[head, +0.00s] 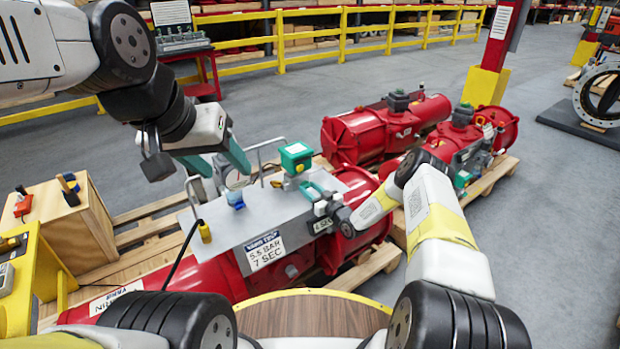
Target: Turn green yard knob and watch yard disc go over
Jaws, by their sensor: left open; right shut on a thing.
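A green box with a pale top (296,157) stands on the grey panel (225,232) over the red actuator. My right gripper (310,189) reaches in from the right, just below this box. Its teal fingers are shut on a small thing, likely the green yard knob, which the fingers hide. No separate yard disc can be made out clearly; the markings on the box's top are too small to read. My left gripper (228,172) is open and empty, above the panel's far left part, near a round gauge (235,181) and a blue fitting (236,201).
A placard reading 5.5 BAR 7 SEC (266,250) is on the panel's front. A bent metal rail (262,160) rises behind the panel. More red actuators (375,130) lie on pallets behind. A wooden box (72,222) stands at left.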

